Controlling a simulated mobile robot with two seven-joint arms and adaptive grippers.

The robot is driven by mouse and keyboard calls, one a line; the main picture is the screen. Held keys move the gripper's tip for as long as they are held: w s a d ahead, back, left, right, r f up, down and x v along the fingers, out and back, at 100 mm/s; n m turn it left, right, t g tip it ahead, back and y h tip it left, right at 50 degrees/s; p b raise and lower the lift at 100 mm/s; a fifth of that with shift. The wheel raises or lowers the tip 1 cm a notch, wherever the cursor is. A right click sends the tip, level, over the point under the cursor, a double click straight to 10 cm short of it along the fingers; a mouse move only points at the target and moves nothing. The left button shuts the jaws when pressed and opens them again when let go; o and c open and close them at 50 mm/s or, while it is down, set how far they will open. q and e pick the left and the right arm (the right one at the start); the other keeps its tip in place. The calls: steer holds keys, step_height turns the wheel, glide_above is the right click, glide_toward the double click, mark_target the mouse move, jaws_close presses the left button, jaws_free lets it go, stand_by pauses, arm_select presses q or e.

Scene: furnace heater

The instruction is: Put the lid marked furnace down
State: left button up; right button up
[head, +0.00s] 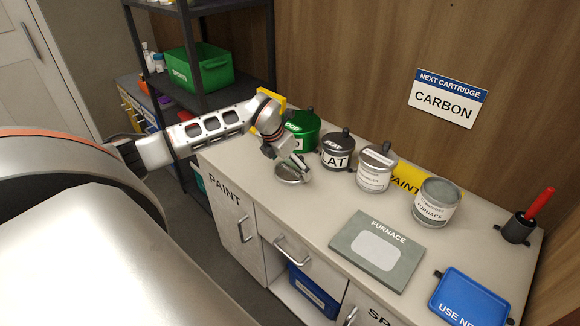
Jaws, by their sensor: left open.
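A round grey metal lid (287,176) lies on the counter at its left part, close to the front edge. My left gripper (299,164) is open just above the lid and partly covers it. I cannot tell whether the fingers touch it, and no marking on it can be read. A grey can labelled FURNACE (434,208) stands on the right part of the counter, with no knob showing on top. A flat grey-green panel marked FURNACE (400,274) lies in front of that can. My right gripper is not in view.
A green can (302,127), a dark can (337,152) and a light can (375,170), all with knobbed lids, stand behind the lid. A blue tray (468,299) and a dark holder with a red handle (519,228) are at right. Bare counter lies between lid and panel.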

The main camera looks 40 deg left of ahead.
arm_select(q)
steer(key=v, duration=1.1)
steer(key=shift+s+r, duration=0.15)
steer(key=shift+r, duration=0.25)
